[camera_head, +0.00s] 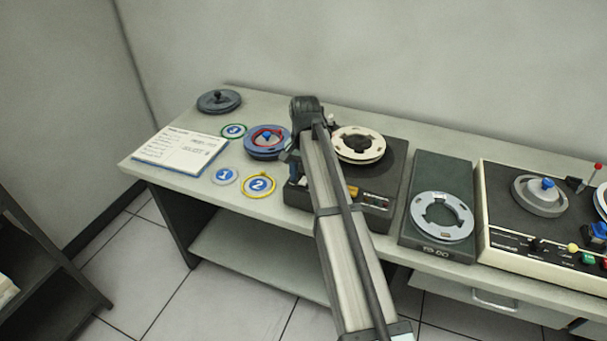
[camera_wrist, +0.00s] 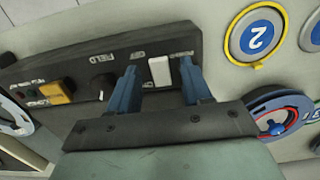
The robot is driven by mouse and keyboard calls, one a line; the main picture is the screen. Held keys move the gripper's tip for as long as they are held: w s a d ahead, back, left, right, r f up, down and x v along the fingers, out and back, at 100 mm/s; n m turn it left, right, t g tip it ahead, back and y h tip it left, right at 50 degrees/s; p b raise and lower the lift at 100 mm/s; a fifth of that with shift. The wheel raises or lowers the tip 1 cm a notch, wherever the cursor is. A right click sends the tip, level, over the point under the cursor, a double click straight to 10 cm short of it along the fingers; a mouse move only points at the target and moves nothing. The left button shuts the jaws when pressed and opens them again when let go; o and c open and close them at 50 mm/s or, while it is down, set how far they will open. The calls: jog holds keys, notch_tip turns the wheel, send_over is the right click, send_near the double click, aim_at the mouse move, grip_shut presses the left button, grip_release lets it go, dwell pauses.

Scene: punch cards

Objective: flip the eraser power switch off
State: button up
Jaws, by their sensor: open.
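The eraser (camera_head: 393,168) is a dark box with a cream reel on top, in the middle of the bench in the head view. Its front panel (camera_wrist: 120,62) fills the upper left of the wrist view. The white power switch (camera_wrist: 159,71) sits at the right end of that panel, beside OFF and POWER lettering. My gripper (camera_wrist: 157,75) is open, with one blue finger on each side of the switch. I cannot tell whether either finger touches it. In the head view my gripper (camera_head: 294,168) is at the eraser's left front, and my arm hides part of the box and the switch.
A black knob (camera_wrist: 102,87) and a yellow button (camera_wrist: 57,91) lie along the panel. The blue reel (camera_head: 268,150) and the numbered discs 1 (camera_head: 224,176) and 2 (camera_head: 258,184) lie left of the eraser. A grey unit (camera_head: 438,180) stands close on its right.

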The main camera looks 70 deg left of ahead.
aim_at(305, 180)
notch_tip(305, 180, up, 14)
jog(key=shift+w+a, duration=0.2)
dwell(0.4)
jog(key=shift+f, duration=0.1)
dwell(0.4)
